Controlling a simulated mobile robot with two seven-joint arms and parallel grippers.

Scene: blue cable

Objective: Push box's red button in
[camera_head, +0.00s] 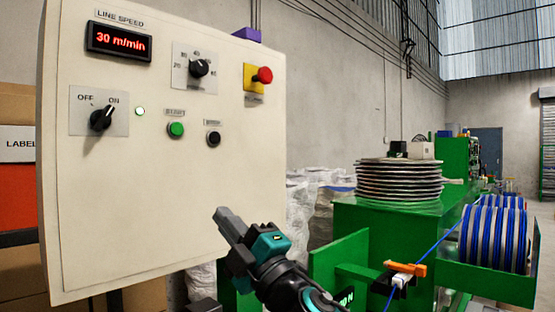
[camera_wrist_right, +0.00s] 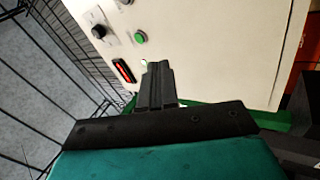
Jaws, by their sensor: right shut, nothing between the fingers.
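The box is a cream control panel (camera_head: 150,200) on the left of the head view. Its red button (camera_head: 264,75) is a mushroom knob on a yellow plate at the upper right of the face. My right gripper (camera_head: 223,216) is shut and empty, below and a little left of the red button, in front of the panel's lower right part and apart from the button. In the right wrist view the shut fingers (camera_wrist_right: 158,72) point towards the panel face (camera_wrist_right: 230,45). The red button cannot be made out surely there. My left gripper is out of view.
The panel also carries a speed display (camera_head: 119,42), a dial (camera_head: 199,68), an on/off switch (camera_head: 101,118), a green button (camera_head: 176,130) and a black button (camera_head: 213,139). A green machine with stacked discs (camera_head: 400,180) and blue cable spools (camera_head: 495,238) stands at right.

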